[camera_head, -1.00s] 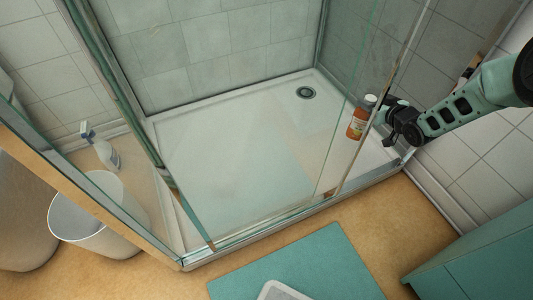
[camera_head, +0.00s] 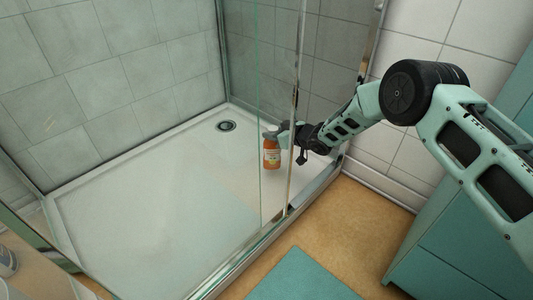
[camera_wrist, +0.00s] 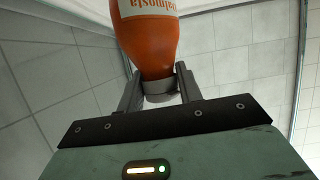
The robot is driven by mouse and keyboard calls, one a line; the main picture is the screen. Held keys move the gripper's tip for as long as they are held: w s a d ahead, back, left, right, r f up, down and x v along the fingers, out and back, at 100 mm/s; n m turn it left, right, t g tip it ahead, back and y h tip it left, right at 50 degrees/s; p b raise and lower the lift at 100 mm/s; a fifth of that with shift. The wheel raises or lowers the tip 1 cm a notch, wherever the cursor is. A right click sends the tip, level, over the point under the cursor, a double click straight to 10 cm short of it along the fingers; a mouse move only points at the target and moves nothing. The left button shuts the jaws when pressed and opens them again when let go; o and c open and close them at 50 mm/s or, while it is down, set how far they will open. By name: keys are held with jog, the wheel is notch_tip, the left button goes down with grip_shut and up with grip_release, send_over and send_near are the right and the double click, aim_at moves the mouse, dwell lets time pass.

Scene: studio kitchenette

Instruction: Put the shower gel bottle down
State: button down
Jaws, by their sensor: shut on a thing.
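The shower gel bottle (camera_head: 271,155) is orange with a pale label and a grey cap. It is upright over the right part of the white shower tray (camera_head: 150,200), seen through the glass. My gripper (camera_head: 280,136) comes in from the right at the height of its cap. In the wrist view, the bottle (camera_wrist: 150,45) fills the top middle, and my gripper (camera_wrist: 161,88) is shut on its grey cap. I cannot tell whether the bottle's base touches the tray.
A glass panel (camera_head: 270,100) and a metal upright (camera_head: 298,90) stand close to the bottle and my arm. The drain (camera_head: 225,126) is at the back of the tray. Left of the bottle, the tray is clear. A teal mat (camera_head: 305,275) lies outside.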

jog(key=shift+f+b, duration=1.75)
jog(key=shift+f, duration=1.6)
jog(key=c, duration=0.9)
grip_release()
jog(key=shift+s+d+r+p, duration=0.1)
jog(key=shift+d+r+p, duration=0.1)
jog(key=shift+r+p, duration=0.2)
jog(key=shift+p+v, duration=2.3)
jog(key=shift+v, duration=1.15)
jog(key=shift+f, duration=0.15)
